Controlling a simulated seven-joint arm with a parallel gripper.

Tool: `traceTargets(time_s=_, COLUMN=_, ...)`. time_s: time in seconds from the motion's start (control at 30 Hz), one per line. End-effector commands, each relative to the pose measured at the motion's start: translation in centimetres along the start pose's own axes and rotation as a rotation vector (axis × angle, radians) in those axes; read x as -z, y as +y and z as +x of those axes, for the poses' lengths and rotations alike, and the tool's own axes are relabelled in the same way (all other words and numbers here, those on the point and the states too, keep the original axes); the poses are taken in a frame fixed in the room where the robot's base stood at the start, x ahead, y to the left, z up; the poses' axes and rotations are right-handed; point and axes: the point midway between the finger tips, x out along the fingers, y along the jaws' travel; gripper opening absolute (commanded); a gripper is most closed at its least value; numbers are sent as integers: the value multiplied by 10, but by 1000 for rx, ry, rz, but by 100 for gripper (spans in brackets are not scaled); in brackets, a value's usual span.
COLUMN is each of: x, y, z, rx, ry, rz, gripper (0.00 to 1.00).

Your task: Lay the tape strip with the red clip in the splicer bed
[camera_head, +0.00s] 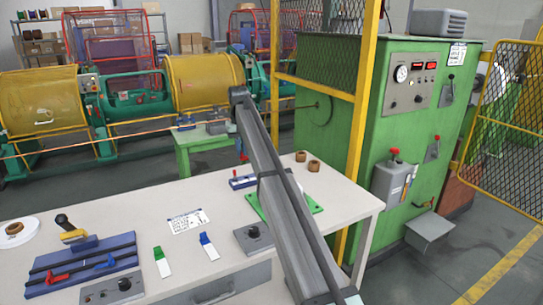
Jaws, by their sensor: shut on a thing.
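A larger blue bed (85,262) with dark rails, a red lever and a blue lever lies at the left. I cannot tell for sure which one is the splicer bed.
Strips with a green clip (161,262) and a blue clip (208,246) lie on the white table (140,222). A printed card (188,221), a knob box (254,238) and a green plate (312,204) lie nearby. Two brown rolls (313,166) stand at the back right.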

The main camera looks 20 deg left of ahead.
Motion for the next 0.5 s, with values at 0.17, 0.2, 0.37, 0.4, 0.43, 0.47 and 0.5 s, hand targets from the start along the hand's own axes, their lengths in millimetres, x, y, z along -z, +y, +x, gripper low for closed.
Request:
traceTargets(time_s=0.17, x=21, y=-74, z=-3, rx=0, ry=0, rz=-63, gripper=0)
traceTargets(time_s=0.2, x=24, y=-89, z=-3, rx=0, ry=0, rz=-75, gripper=0)
traceTargets(time_s=0.37, x=32, y=-153, z=-1, rx=0, ry=0, rz=-124, gripper=0)
traceTargets(time_s=0.4, x=33, y=-168, z=0, rx=0, ry=0, rz=-135, gripper=0)
traceTargets(time_s=0.43, x=34, y=-181, z=0, rx=0, ry=0, rz=-144, gripper=0)
traceTargets(time_s=0.47, x=35, y=-192, z=1, rx=0, ry=0, rz=-152, gripper=0)
traceTargets(time_s=0.5, x=35, y=-209, z=2, rx=0, ry=0, rz=-162, gripper=0)
